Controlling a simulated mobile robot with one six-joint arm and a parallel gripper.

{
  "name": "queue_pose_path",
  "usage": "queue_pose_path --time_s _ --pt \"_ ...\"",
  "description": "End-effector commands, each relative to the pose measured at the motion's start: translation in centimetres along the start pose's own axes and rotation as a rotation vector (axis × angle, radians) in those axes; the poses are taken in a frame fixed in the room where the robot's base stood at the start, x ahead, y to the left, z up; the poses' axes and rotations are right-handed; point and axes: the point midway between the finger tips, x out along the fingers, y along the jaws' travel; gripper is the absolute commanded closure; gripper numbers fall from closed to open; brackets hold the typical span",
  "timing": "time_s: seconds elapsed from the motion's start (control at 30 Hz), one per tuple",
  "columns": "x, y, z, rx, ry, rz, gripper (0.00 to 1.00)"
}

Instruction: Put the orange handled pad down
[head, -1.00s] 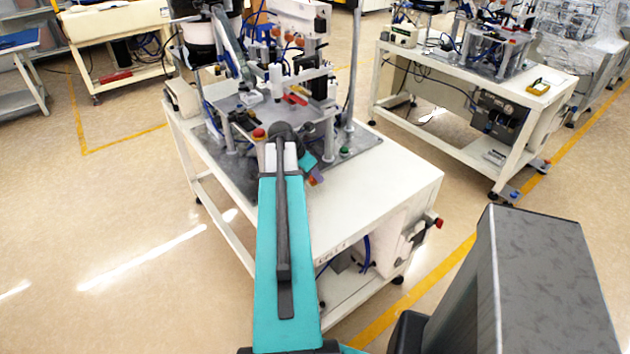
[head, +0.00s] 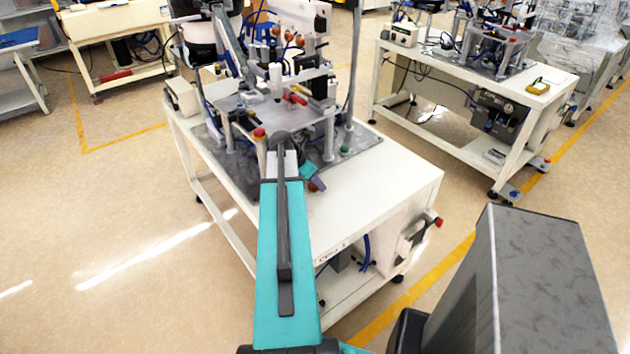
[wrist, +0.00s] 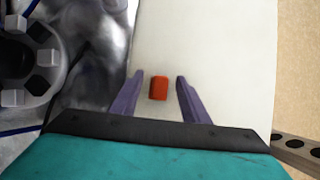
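The orange handle (wrist: 159,88) shows in the wrist view as a short upright-looking block against the white tabletop. No separate pad part can be made out beneath it. My gripper (wrist: 158,80) has its two purple fingers apart, one on each side of the handle, with a visible gap on both sides. In the head view my gripper (head: 317,184) is low over the white table, just right of the machine's base plate, and mostly hidden by my arm. Whether the pad rests flat on the table cannot be told.
The white table (head: 385,185) is clear to the right and front. The bowl feeder machine (head: 285,95) with its posts and metal plate stands close on the left and behind. A second white workbench (head: 450,80) is at the right.

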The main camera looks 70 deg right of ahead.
Motion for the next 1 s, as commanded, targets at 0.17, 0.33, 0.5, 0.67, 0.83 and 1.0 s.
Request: queue_pose_path --time_s 0.17,0.33,0.5,0.67,0.83,1.0 --pt "0.0 0.0 0.0 0.0 0.0 0.0 0.59" --pt "-0.2 0.0 0.1 0.0 0.0 0.0 0.59" --pt "-0.9 0.0 0.1 0.0 0.0 0.0 0.59" --pt "-2.4 -0.1 0.1 0.001 0.0 0.001 0.59" --pt "-4.3 0.0 0.1 0.0 0.0 0.001 0.59" --pt "-6.3 -0.1 0.1 0.001 0.0 0.001 0.59"
